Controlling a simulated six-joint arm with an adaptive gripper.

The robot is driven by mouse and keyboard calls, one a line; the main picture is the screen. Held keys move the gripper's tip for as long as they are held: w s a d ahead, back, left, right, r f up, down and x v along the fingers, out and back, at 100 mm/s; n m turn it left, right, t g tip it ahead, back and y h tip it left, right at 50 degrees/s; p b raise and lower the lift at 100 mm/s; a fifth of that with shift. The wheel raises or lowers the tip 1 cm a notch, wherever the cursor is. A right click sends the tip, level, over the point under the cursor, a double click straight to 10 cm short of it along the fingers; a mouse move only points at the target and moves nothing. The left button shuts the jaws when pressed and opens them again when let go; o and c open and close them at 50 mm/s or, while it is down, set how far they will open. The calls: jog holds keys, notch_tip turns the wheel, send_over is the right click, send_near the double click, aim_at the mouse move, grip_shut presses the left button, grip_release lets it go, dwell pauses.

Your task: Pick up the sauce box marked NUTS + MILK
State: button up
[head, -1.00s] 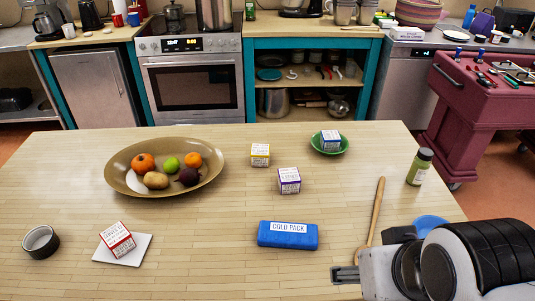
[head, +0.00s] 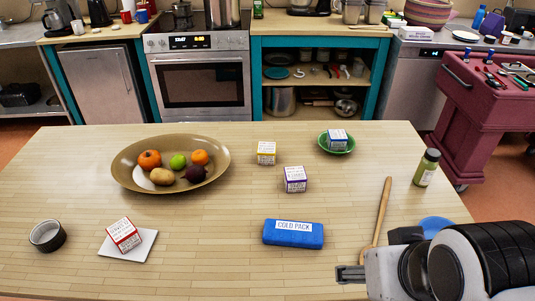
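Several small sauce boxes stand on the table, and their print is too small to read, so I cannot tell which is marked NUTS + MILK. A yellow-edged box (head: 266,153) and a purple-edged box (head: 295,179) stand near the middle. A blue-edged box (head: 337,138) sits in a green dish (head: 350,149) at the back right. A red-edged box (head: 123,234) stands on a white square plate (head: 117,254) at the front left. My gripper (head: 350,273) is at the lower right, apart from every box; its finger opening is not clear.
A blue cold pack (head: 293,233) lies front centre, with a wooden spoon (head: 379,212) and a partly hidden blue round item (head: 435,224) to its right. A green bottle (head: 427,168) stands at right. A fruit platter (head: 129,168) and dark round container (head: 47,236) are at left.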

jog(key=shift+o, duration=0.4)
jog(key=t+y, duration=0.2)
jog(key=t, duration=0.4)
send_over(266, 154)
jog(key=s+d, duration=0.1)
jog(key=s, duration=1.1)
notch_tip(266, 154, down, 5)
jog(key=w+f+h, duration=0.1)
jog(key=w+f, duration=0.1)
jog(key=w+a+f+t, duration=0.1)
jog(key=w+f, duration=0.1)
jog(key=f, duration=0.1)
jog(key=w+f+m+h, duration=0.1)
jog(key=w+f, duration=0.2)
jog(key=shift+a+f+t+h, duration=0.1)
jog(key=shift+a+t+h, duration=0.2)
jog(key=shift+w+f+h, duration=0.3)
jog(key=shift+w+f, duration=0.05)
jog(key=shift+f, duration=0.35)
jog(key=shift+x, duration=1.3)
